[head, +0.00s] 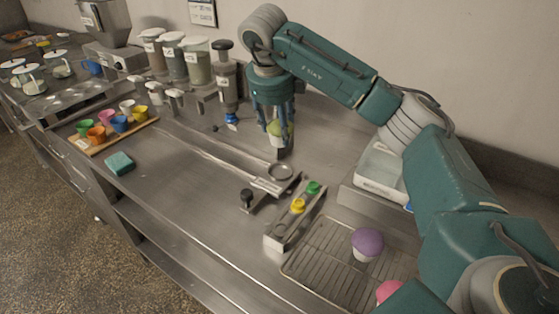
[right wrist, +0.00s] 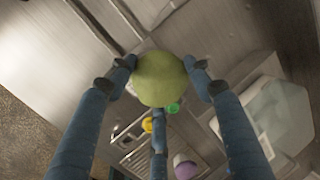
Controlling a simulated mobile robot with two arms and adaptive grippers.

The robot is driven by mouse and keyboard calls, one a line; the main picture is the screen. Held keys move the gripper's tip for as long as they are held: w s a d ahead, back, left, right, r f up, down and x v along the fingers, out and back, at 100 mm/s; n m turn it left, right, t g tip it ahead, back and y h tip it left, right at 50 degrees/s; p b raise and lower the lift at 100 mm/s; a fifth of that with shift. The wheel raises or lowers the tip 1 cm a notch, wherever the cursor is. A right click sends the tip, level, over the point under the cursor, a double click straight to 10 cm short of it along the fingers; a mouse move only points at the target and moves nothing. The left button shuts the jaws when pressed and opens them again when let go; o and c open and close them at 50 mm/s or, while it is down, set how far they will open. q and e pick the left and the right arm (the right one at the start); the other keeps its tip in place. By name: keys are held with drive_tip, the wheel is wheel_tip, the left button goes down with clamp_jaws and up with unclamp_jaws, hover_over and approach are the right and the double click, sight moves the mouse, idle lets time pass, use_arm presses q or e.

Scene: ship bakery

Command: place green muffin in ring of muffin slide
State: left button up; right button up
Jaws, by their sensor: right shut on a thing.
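My right gripper (head: 277,125) points down over the counter and is shut on the green muffin (head: 280,140), which has a pale base. In the right wrist view the round green top of the muffin (right wrist: 160,78) sits between the blue fingers of the gripper (right wrist: 158,85). The muffin slide's ring (head: 280,172) lies in front of and below the held muffin, at the far end of the metal slide (head: 269,186). The muffin is apart from the ring in the picture. My left gripper is not in view.
A metal box with yellow (head: 298,205) and green (head: 313,187) buttons stands right of the slide. A wire rack (head: 318,258) bears a purple muffin (head: 367,244) and a pink one (head: 388,291). Dispensers (head: 196,62) stand behind. A sponge (head: 119,163) and colored cups on a board (head: 92,149) lie left.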

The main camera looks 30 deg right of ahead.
sight(280, 143)
wheel_tip(280, 143, down, 5)
drive_tip(key=shift+s+f+p, duration=0.1)
drive_tip(key=shift+f+p, duration=0.1)
drive_tip(key=shift+p, duration=0.2)
drive_tip(key=shift+f+p, duration=0.5)
drive_tip(key=shift+f, duration=2.2)
drive_tip(key=o, duration=0.9)
drive_tip(key=shift+c, duration=0.2)
drive_tip(key=b+v, duration=0.3)
drive_tip(key=v, duration=0.9)
drive_tip(key=shift+a+f, duration=0.1)
